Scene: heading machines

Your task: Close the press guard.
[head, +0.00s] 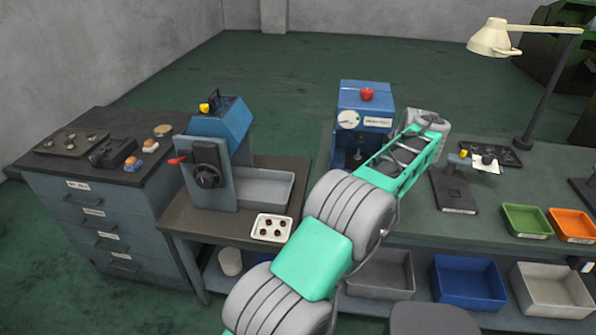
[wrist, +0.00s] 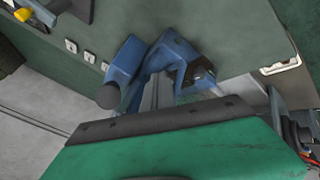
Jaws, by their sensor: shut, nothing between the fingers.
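A blue press (head: 365,105) stands on the right bench, with a round gauge, a label and a red knob on top. The dark work opening below its head faces the front, partly behind my arm. I cannot clearly make out its guard. My gripper (head: 430,122) is at the far end of my arm, just right of the press. It is shut and empty; its fingertips are hard to tell in the head view.
A second blue machine (head: 220,125) with a handwheel and red lever stands on the left table. A dark stand (head: 455,190), a lamp (head: 495,38), a green tray (head: 525,220) and an orange tray (head: 572,225) are on the bench at right. Bins fill the shelf below.

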